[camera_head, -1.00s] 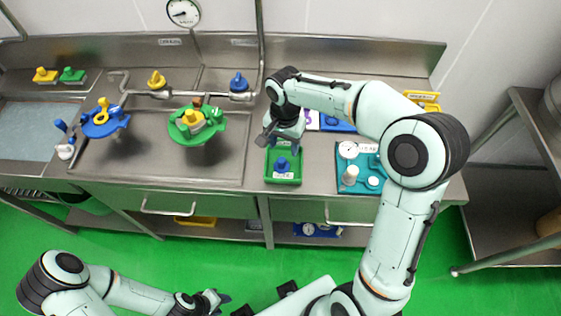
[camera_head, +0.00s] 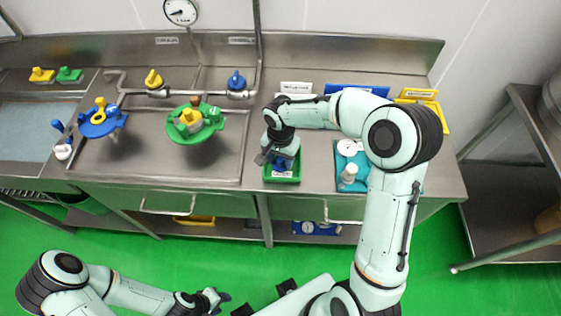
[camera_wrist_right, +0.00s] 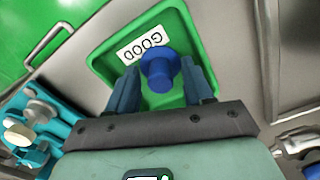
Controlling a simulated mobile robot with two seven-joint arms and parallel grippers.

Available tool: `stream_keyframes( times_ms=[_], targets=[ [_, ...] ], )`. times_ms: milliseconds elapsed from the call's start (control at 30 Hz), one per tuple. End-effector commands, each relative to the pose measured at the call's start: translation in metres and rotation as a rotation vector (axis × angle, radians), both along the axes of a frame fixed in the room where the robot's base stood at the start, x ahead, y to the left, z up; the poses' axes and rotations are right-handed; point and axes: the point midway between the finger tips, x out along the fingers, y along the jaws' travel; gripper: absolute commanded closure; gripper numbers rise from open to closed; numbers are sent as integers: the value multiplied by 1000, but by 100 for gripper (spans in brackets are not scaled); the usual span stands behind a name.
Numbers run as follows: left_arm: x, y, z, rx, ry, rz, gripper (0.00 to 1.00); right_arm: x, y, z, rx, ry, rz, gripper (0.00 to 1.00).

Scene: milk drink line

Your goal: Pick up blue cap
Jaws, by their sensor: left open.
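The blue cap (camera_wrist_right: 160,70) stands in a green tray (camera_wrist_right: 108,62) with a white label reading GOOD, in the right wrist view. My right gripper (camera_wrist_right: 160,88) is open, with one blue finger on each side of the cap. Gaps show between the fingers and the cap. In the head view, my right gripper (camera_head: 276,158) is low over the green tray (camera_head: 283,179) and partly hides the cap. My left gripper (camera_head: 218,299) is open and empty, in front of the counter at the bottom of the view.
A teal tray (camera_head: 343,184) with a gauge and small parts lies right of the green tray. Green (camera_head: 207,133) and blue (camera_head: 96,130) round holders with parts stand over the sink area to the left. Yellow (camera_head: 435,108) and blue (camera_head: 352,90) trays lie at the back.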

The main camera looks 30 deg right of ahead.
Motion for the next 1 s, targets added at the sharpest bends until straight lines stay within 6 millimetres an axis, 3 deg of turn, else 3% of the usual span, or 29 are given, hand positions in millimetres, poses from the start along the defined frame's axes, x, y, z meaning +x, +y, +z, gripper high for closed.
stream_keyframes(
  times_ms=[33, 133, 467, 667, 833, 1000],
  targets=[
    [0, 0, 0, 0, 0, 0, 57, 0, 0, 0, 0, 0, 0, 67],
    [0, 0, 0, 0, 0, 0, 57, 0, 0, 0, 0, 0, 0, 99],
    [0, 0, 0, 0, 0, 0, 57, 0, 0, 2, 0, -1, 0, 100],
    [1, 0, 1, 0, -1, 0, 57, 1, 0, 17, -1, -4, -1, 100],
    [3, 0, 4, 0, -3, 0, 57, 2, 0, 50, -2, -8, -1, 100],
    [8, 0, 10, 0, -9, 0, 57, 2, 1, 101, 1, -9, 0, 100]
  ],
)
